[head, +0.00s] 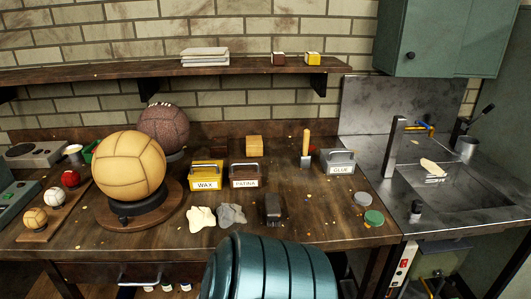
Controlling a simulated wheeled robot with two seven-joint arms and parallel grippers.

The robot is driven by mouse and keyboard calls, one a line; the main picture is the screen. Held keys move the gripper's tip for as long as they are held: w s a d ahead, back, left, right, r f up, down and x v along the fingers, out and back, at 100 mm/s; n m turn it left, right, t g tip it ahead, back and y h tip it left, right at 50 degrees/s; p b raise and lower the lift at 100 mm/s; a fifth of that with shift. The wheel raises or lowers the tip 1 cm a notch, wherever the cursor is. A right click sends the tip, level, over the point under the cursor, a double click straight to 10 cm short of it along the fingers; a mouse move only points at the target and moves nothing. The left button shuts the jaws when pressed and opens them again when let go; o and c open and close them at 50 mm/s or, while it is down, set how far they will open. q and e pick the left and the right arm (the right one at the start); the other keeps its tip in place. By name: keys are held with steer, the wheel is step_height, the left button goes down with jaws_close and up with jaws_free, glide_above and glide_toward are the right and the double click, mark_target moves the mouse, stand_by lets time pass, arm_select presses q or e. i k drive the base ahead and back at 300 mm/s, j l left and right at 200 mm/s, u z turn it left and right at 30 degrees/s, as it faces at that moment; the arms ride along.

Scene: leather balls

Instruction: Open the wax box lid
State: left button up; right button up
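The wax box (206,183) is yellow with a white WAX label on its front. It stands upright on the wooden workbench, left of the middle, right of the large tan ball. A dark handle shows at its top, and its lid looks shut. Neither of my grippers shows in the head view, so nothing is seen touching the box.
The brown patina box (244,183) stands close on the wax box's right. A large tan ball (129,166) on a round stand is to its left. Cream (200,217) and grey (231,214) cloths and a dark brush (273,209) lie in front. A shelf (150,72) runs above.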

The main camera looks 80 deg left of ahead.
mark_target(200, 169)
steer(key=u, duration=3.1)
